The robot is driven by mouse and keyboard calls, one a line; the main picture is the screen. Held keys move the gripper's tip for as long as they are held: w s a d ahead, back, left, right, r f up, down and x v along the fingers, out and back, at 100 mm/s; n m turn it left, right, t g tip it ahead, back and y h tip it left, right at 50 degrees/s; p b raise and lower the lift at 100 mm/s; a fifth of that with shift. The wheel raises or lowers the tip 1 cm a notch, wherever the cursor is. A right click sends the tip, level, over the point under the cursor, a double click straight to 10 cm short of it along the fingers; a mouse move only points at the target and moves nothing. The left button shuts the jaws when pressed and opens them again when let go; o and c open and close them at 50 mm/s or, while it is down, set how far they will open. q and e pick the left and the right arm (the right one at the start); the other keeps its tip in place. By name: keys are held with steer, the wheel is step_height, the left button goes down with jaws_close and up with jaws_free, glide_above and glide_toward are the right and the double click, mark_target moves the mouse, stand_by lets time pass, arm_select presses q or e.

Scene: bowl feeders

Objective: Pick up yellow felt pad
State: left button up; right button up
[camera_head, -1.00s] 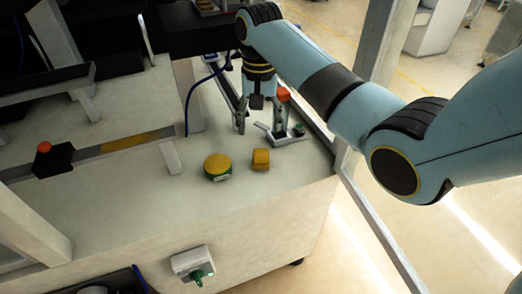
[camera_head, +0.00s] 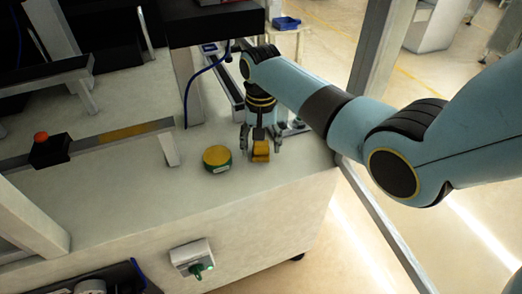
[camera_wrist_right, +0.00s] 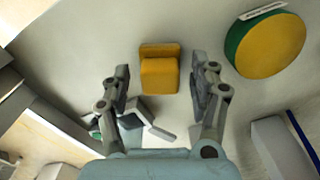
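The yellow felt pad (camera_head: 261,153) looks like a small stepped yellow-orange block on the pale worktop. It also shows in the right wrist view (camera_wrist_right: 160,72). My right gripper (camera_head: 262,148) points down over it, fingers apart. In the right wrist view, one finger of my right gripper (camera_wrist_right: 161,66) is on each side of the pad, with a visible gap on both sides. The gripper is open and empty. My left gripper is not in view.
A round yellow-topped green tin (camera_head: 217,158) stands just left of the pad. A toggle clamp (camera_wrist_right: 148,122) lies behind the gripper, partly hidden. The worktop's front is clear.

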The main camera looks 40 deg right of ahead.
jaws_close()
step_height(320, 180, up, 10)
steer(key=shift+p, duration=0.95)
steer(key=c, duration=0.5)
jaws_free()
steer(key=shift+c, duration=0.2)
steer(key=c, duration=0.4)
